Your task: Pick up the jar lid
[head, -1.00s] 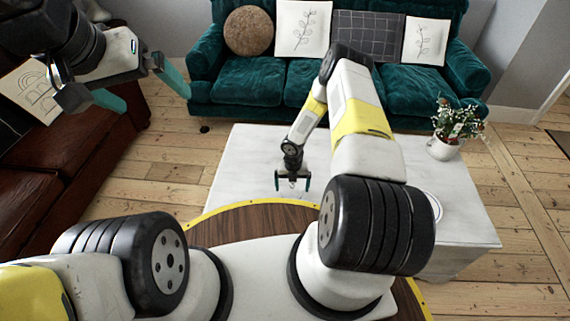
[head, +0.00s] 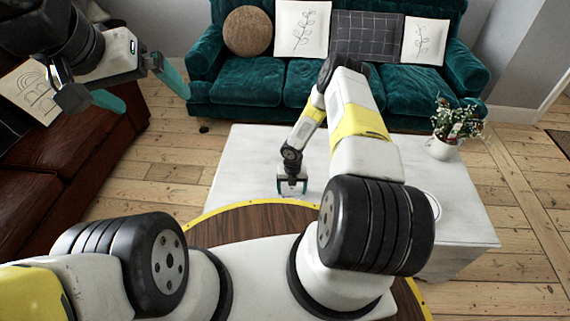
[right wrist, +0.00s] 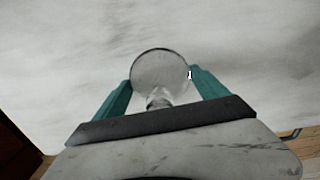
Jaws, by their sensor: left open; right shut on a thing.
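The jar lid (right wrist: 160,72) is a round, clear, glass-like piece with a narrow knob or neck, seen in the right wrist view between the teal fingers. My right gripper (right wrist: 160,88) is shut on it, low over the white table. In the head view my right gripper (head: 291,187) is small and points down near the table's front left part; the lid is too small there to make out clearly. My left gripper (head: 147,88) is open and empty at the upper left, high and far from the table.
The white marble-look table (head: 240,165) is mostly bare. A potted plant (head: 447,143) stands at its right, and a round white rim (head: 434,204) shows partly behind my right arm. A teal sofa (head: 250,82) stands behind, and a brown leather sofa (head: 60,160) at the left.

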